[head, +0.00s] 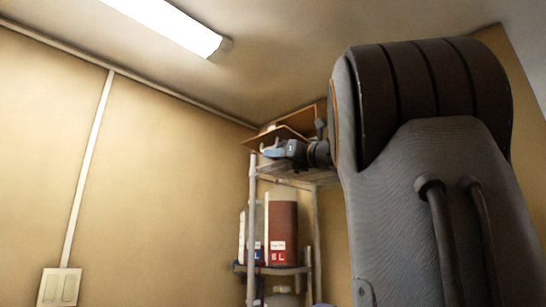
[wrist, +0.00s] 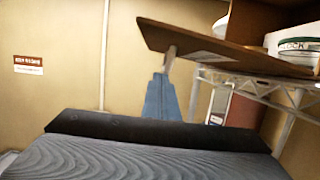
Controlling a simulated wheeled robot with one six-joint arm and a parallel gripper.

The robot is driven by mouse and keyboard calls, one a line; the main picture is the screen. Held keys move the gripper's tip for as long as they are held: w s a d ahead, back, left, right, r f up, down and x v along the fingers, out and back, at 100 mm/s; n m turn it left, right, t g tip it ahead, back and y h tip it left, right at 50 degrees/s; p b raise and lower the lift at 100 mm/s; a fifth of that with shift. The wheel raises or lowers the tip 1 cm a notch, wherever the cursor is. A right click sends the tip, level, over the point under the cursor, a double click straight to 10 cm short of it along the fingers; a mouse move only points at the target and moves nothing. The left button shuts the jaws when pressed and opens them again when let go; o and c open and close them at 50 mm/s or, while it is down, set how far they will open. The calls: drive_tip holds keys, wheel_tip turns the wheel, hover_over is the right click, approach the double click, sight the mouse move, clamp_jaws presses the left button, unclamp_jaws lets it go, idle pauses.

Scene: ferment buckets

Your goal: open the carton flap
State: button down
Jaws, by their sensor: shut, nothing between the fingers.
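The brown carton (head: 300,118) stands on the top of the wire shelf in the head view. Its flap (head: 280,136) sticks out to the left, tilted, above my gripper (head: 268,149). In the wrist view the flap (wrist: 215,46) is a wide brown board across the upper middle, and part of the carton wall (wrist: 255,20) shows behind it. My blue gripper (wrist: 169,62) is shut and empty, its pale tip close under the flap's lower edge. I cannot tell whether it touches.
The wire shelf (head: 252,205) holds red-and-white containers (head: 281,228) below. The wall to the left is bare, with a light switch (head: 60,287) and a small sign (wrist: 28,65).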

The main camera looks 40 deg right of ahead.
drive_tip(key=f+b+v, duration=0.1)
drive_tip(key=b+v, duration=0.4)
drive_tip(key=v, duration=0.5)
drive_tip(key=shift+a+f, duration=0.25)
drive_tip(key=shift+f, duration=0.15)
